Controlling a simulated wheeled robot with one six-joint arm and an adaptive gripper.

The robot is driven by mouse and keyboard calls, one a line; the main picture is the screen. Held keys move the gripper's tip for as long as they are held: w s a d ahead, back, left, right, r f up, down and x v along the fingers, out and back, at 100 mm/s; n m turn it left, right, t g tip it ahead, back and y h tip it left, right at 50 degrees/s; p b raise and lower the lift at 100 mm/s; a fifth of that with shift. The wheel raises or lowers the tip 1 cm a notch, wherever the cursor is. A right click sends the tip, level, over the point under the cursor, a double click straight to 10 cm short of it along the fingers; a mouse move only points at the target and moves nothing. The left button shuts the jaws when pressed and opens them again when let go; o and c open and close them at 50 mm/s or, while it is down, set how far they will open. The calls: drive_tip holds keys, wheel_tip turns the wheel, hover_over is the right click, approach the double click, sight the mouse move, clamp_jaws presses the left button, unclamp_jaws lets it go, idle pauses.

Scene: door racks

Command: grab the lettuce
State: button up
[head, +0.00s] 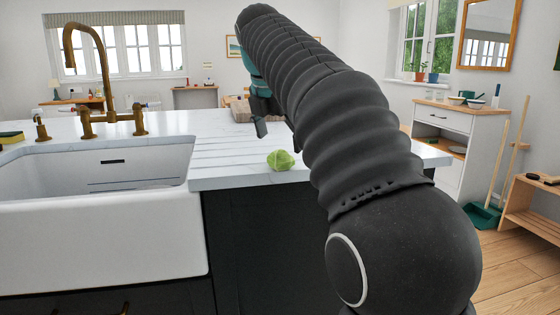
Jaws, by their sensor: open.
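The lettuce (281,160) is a small light-green ball on the white counter, near its front edge and just right of the sink. My gripper (262,128) is partly in view above and beyond the lettuce, a little to its left in the picture. One dark finger shows, and the rest is hidden behind my black arm. The gripper is open and apart from the lettuce.
A deep white sink (90,240) with a brass tap (105,90) lies to the left. Drainer grooves and clear counter surround the lettuce. A white cabinet (452,135) stands at right.

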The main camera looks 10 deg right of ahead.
sight(282, 155)
drive_tip(key=shift+x, duration=2.7)
drive_tip(key=shift+w, duration=0.2)
drive_tip(key=shift+r, duration=0.1)
drive_tip(key=c, duration=1.1)
